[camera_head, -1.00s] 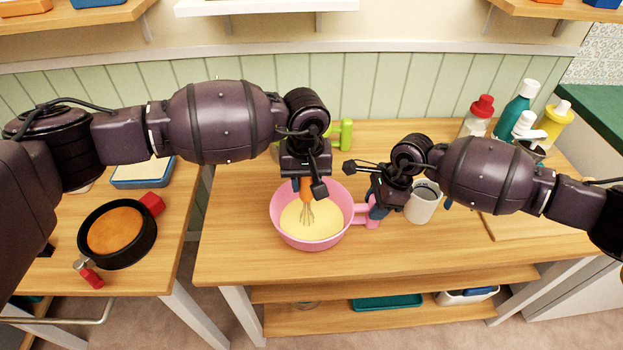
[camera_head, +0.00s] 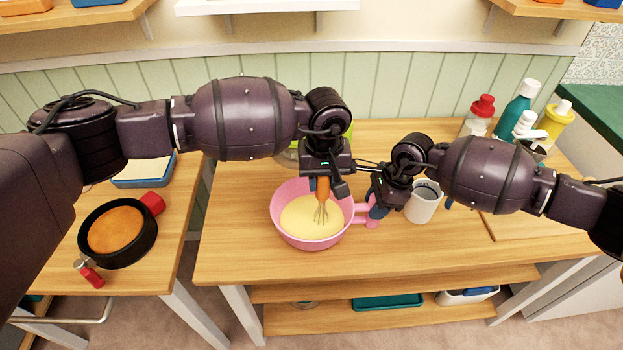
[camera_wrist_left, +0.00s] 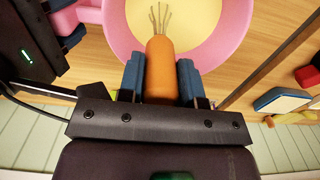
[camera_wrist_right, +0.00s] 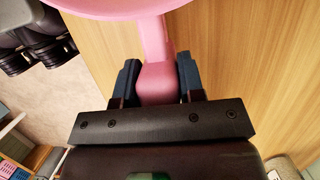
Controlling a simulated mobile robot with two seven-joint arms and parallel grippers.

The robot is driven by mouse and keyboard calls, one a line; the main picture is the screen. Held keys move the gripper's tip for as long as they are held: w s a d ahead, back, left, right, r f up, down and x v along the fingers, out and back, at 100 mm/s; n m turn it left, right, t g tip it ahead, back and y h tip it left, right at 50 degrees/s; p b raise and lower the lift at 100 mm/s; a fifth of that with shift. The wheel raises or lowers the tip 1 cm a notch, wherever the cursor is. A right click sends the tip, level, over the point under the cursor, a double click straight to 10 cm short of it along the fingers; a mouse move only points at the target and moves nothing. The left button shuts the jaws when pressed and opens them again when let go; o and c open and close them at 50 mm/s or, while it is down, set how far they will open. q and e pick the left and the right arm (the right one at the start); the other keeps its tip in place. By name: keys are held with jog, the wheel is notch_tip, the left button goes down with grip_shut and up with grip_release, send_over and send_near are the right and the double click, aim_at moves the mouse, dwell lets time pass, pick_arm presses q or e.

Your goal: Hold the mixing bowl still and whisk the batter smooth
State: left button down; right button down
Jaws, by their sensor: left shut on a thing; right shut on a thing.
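The pink mixing bowl (camera_head: 285,222) stands on the wooden table with smooth-looking pale yellow batter (camera_head: 303,219) inside. My left gripper (camera_head: 323,180) is above the bowl, shut on the orange handle of the whisk (camera_head: 323,190). The whisk is close to upright and its wires dip into the batter, right of the bowl's middle. The left wrist view also shows the whisk handle (camera_wrist_left: 161,70) between the fingers. My right gripper (camera_head: 377,204) is at the bowl's right side, shut on its pink handle. That handle (camera_wrist_right: 156,75) shows between the fingers in the right wrist view.
A white mug (camera_head: 423,204) stands just right of my right gripper. Several bottles (camera_head: 515,105) stand at the back right, near a wooden board (camera_head: 530,232). The table's front is clear.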

dwell(0.4)
pick_arm(q)
jog(key=shift+a, duration=2.3)
jog(key=shift+d, duration=0.1)
jog(key=shift+d, duration=2.35)
jog(key=shift+a, duration=0.1)
jog(key=shift+a, duration=2.35)
jog(key=shift+d, duration=2.45)
